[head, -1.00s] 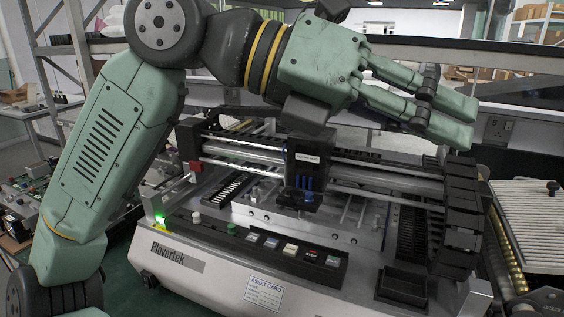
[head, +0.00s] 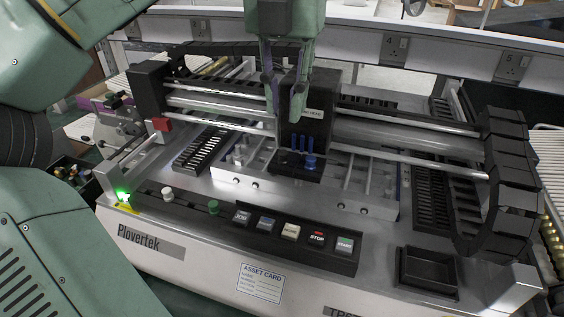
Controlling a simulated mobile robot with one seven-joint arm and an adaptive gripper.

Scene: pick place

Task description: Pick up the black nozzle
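My gripper (head: 285,110) hangs pointing down at the top centre, in front of the machine's black placement head (head: 318,118). Its two fingers are apart with nothing visible between them. Several blue parts (head: 309,160) stand at the foot of the head, below and a little right of the fingertips. Small grey pegs (head: 239,152) stand on the metal plate to the left of them. I cannot pick out a black nozzle for certain; it may be hidden or too small to tell.
Horizontal metal rails (head: 400,138) cross behind the fingers, and a black cable chain (head: 512,175) curves at the right. An empty black tray (head: 428,270) sits front right. A button panel (head: 290,238) runs along the front. A red block (head: 161,124) is at the left.

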